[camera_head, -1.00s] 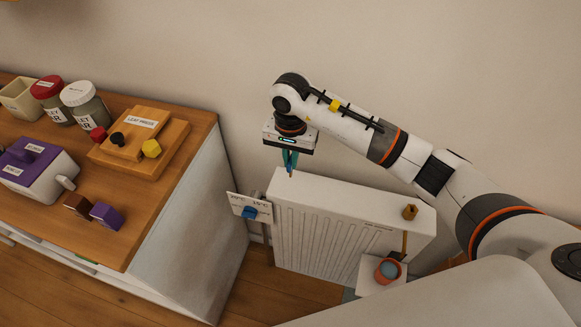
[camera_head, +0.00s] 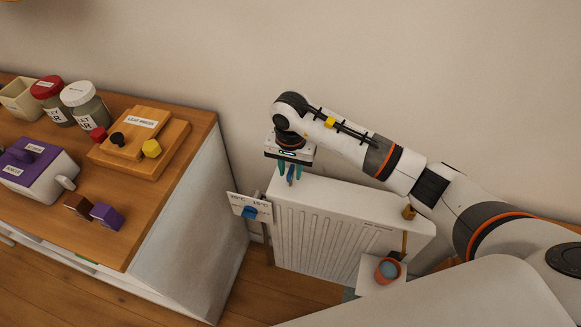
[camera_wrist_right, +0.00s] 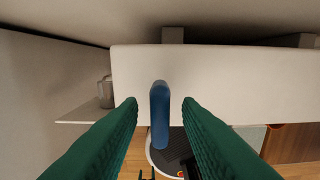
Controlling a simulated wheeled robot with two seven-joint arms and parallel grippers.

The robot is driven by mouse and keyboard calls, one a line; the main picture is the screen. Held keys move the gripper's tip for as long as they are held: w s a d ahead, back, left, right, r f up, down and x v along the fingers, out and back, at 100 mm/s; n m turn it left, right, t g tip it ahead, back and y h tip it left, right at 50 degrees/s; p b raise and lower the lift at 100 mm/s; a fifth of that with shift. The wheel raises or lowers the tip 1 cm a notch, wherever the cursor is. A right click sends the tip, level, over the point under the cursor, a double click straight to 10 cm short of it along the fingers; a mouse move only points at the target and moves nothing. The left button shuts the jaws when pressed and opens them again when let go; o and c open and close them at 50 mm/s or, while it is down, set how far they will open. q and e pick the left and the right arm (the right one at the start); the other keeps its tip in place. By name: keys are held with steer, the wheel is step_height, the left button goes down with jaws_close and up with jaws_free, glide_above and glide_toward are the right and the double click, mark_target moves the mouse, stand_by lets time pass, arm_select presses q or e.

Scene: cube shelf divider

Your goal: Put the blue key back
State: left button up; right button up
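The blue key (camera_head: 290,175) is a slim, rounded upright piece at the far left end of the white radiator's top (camera_head: 330,191). In the right wrist view the blue key (camera_wrist_right: 159,112) stands between my two green fingers, with a gap on each side. My right gripper (camera_head: 290,171) is open around it, pointing down, and does not touch it. The key's lower end is hard to make out, so I cannot tell how it is seated. My left gripper is not in view.
A card (camera_head: 240,203) with temperatures and a blue knob (camera_head: 250,212) sits at the radiator's left end. A terracotta pot (camera_head: 387,271) stands at its front right. The wooden cabinet (camera_head: 190,185) with jars and blocks is left. The wall is close behind.

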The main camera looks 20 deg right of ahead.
mark_target(291, 170)
steer(key=shift+r, duration=0.15)
steer(key=shift+r, duration=0.3)
step_height(291, 170, up, 12)
steer(key=b, duration=0.1)
steer(key=shift+f, duration=0.25)
steer(key=shift+f, duration=0.1)
stand_by(0.3)
